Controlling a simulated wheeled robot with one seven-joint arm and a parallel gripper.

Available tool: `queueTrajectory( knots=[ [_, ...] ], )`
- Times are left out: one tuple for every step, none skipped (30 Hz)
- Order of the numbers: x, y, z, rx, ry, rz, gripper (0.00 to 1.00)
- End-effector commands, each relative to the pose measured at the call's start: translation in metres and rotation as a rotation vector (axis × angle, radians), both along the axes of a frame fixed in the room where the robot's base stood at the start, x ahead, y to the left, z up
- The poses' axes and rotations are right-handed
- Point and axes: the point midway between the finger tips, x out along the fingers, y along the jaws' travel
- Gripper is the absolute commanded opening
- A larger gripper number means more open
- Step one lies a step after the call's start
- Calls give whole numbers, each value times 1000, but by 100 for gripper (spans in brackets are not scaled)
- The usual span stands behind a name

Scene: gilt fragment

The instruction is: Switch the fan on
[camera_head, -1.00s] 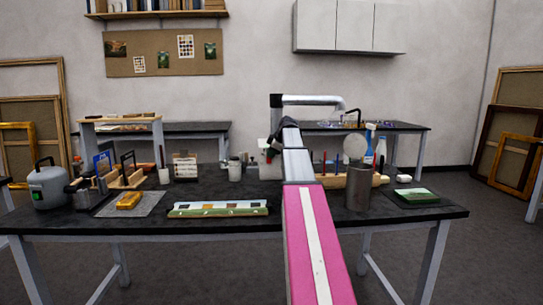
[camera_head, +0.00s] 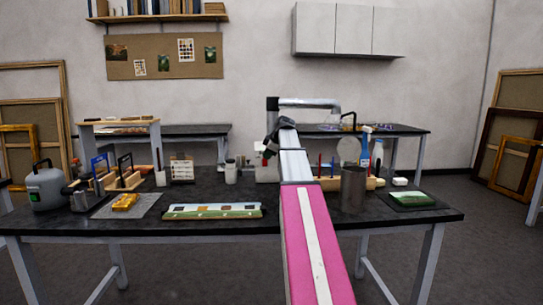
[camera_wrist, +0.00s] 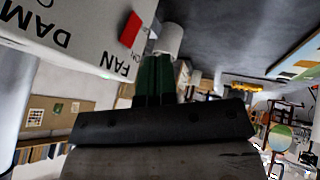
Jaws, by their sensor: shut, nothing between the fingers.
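The pale control box (camera_head: 267,170) stands at the back of the table, largely behind my arm in the head view. In the wrist view the box (camera_wrist: 75,25) appears upside down, with the words FAN and DAM, the second cut off by the frame edge. A red rocker switch (camera_wrist: 130,29) sits on its face near the FAN label. My gripper (camera_wrist: 156,60) is shut and empty, its dark green fingers beside the FAN label and close to the switch. I cannot tell whether they touch the box.
A white jar (camera_head: 231,173) stands just left of the box; it also shows behind my fingertips in the wrist view (camera_wrist: 168,40). A metal can (camera_head: 352,188) and blue bottle (camera_head: 365,152) are right of my arm.

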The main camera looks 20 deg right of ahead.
Motion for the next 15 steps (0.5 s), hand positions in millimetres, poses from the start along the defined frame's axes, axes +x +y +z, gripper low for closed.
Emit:
queueTrajectory(
  knots=[
    [-3,-5,10,-1,-3,-2,0],
    [-4,-7,15,-1,-3,-2,0],
    [-7,-9,21,-1,-3,-1,0],
    [-9,-11,26,-1,-3,-1,0],
    [-10,-13,30,-2,-2,-2,0],
    [-13,-15,36,-2,-3,-2,0],
    [-15,-17,42,-2,-3,-2,0],
    [-17,-19,47,-2,-2,-2,0],
    [-20,-21,53,-2,-2,-2,0],
    [-21,-23,57,-1,-3,-1,0],
    [-23,-24,62,-1,-3,-1,0],
    [-25,-26,67,-1,-3,-1,0],
    [-27,-27,71,-1,-2,-1,0],
    [-28,-28,74,-1,-2,-1,0],
    [-30,-29,78,-1,-2,-1,0]
  ],
)
